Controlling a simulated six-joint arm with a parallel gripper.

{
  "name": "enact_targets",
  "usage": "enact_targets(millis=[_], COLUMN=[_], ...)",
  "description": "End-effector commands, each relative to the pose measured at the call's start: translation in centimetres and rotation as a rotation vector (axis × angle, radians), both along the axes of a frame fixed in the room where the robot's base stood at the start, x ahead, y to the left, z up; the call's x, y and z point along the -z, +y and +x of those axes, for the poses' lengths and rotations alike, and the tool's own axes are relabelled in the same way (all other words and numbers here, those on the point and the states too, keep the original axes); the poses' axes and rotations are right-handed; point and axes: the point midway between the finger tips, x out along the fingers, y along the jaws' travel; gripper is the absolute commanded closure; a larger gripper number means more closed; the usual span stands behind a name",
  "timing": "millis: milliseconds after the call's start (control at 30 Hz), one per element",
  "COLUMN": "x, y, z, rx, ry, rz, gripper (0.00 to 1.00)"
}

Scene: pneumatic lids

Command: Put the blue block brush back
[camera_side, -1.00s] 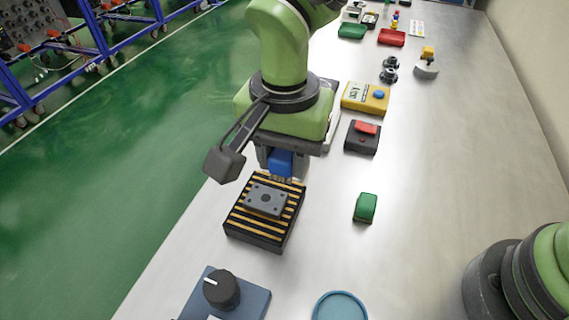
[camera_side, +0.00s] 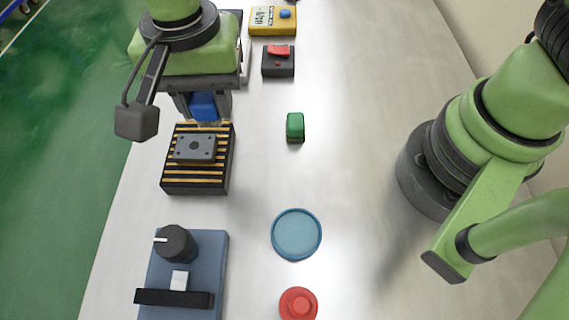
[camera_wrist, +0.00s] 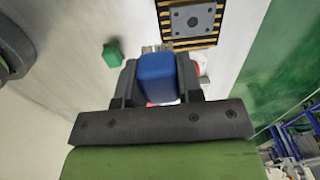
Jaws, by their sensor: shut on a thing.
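The blue block brush (camera_side: 203,106) is held in my gripper (camera_side: 203,108), which is shut on it. In the wrist view the blue block (camera_wrist: 157,78) sits between the two dark fingers of my gripper (camera_wrist: 157,82), and pale bristles show at its far end. In the side view the brush is just behind the black-and-yellow striped block (camera_side: 198,182), which carries a grey plate (camera_side: 195,149) with a dark round centre. Whether the bristles touch the striped block cannot be told. The striped block also shows in the wrist view (camera_wrist: 168,44).
A green block (camera_side: 295,127) stands to the right. A blue round dish (camera_side: 296,235), a red round button (camera_side: 299,304) and a blue-grey box with a black knob (camera_side: 176,243) are nearer the camera. A black box with a red switch (camera_side: 278,62) and a yellow meter (camera_side: 272,22) are behind.

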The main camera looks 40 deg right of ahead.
Motion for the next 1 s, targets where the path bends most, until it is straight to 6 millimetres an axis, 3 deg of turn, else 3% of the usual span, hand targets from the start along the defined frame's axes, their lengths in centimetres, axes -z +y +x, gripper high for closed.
enact_targets(millis=[300, 500, 633, 833, 1000], x=[1.9, 2.4, 3.3, 6.8, 8.4], y=[-3.8, -5.7, -6.2, -6.3, -6.3], z=[-6.0, -8.6, -9.2, -9.3, -9.3], rx=[0.016, 0.028, 0.033, 0.033, 0.034], ry=[0.002, 0.001, 0.002, 0.005, 0.002], rz=[-0.002, 0.001, -0.001, -0.002, 0.001], gripper=[0.92, 0.92, 0.92, 0.92, 0.92])
